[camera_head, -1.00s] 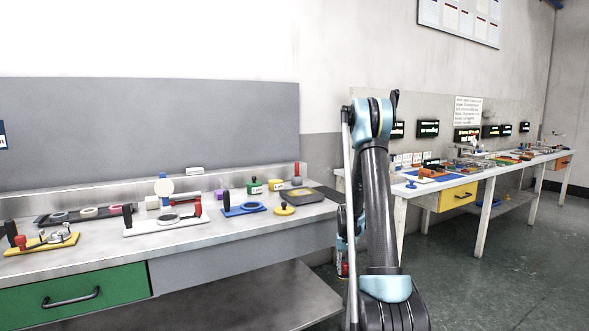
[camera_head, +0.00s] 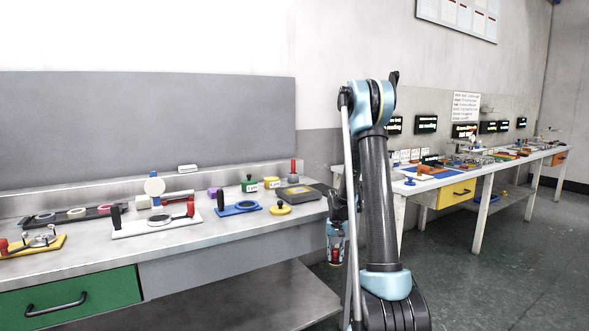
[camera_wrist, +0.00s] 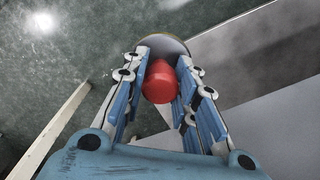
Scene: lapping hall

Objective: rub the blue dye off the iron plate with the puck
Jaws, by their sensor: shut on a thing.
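My gripper (camera_wrist: 163,66) is shut on a puck with a red knob (camera_wrist: 160,86); its wide round body shows partly beyond the fingertips in the wrist view. In the head view my gripper (camera_head: 335,248) hangs low beside my arm, off the right end of the left bench, with a bit of red at its tip. The puck is in the air over the floor, touching no bench. I cannot make out for sure which piece is the iron plate, and no blue dye can be told apart at this distance.
The left bench (camera_head: 200,245) carries several gauges and fixtures, a blue ring holder (camera_head: 238,209), a yellow knobbed disc (camera_head: 280,210) and a dark square block (camera_head: 298,194). A lower shelf (camera_head: 255,300) juts out beneath. The right bench (camera_head: 408,189) has a yellow drawer (camera_head: 457,193). Floor is open at right.

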